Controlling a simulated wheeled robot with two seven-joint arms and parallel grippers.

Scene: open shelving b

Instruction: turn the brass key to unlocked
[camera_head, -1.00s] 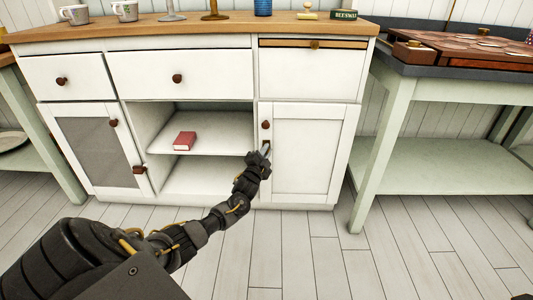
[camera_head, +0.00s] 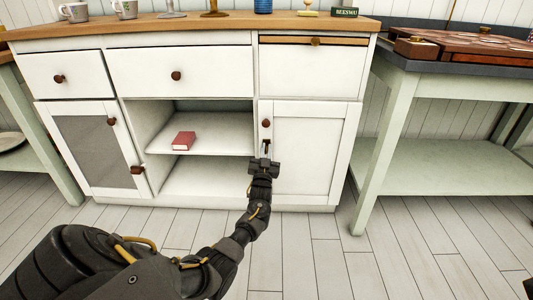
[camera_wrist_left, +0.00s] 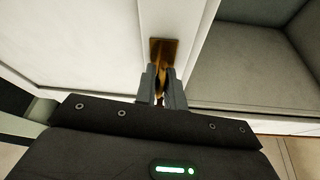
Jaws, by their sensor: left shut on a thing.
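The brass key (camera_wrist_left: 161,85) sits in a brass lock plate (camera_wrist_left: 163,50) on the edge of the white right cabinet door, as the left wrist view shows. My left gripper (camera_wrist_left: 161,82) is shut on the key, one finger on each side, and the fingers hide most of it. In the head view, my left gripper (camera_head: 264,157) is at the left edge of the right cabinet door (camera_head: 305,150), below its round brown knob (camera_head: 266,124). The key is too small and covered there to tell its angle. My right gripper is not in view.
An open shelf with a red book (camera_head: 184,141) is left of the door. A mesh door (camera_head: 98,150) is at far left. A side table (camera_head: 430,165) stands at the right. The floor (camera_head: 320,255) in front is clear.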

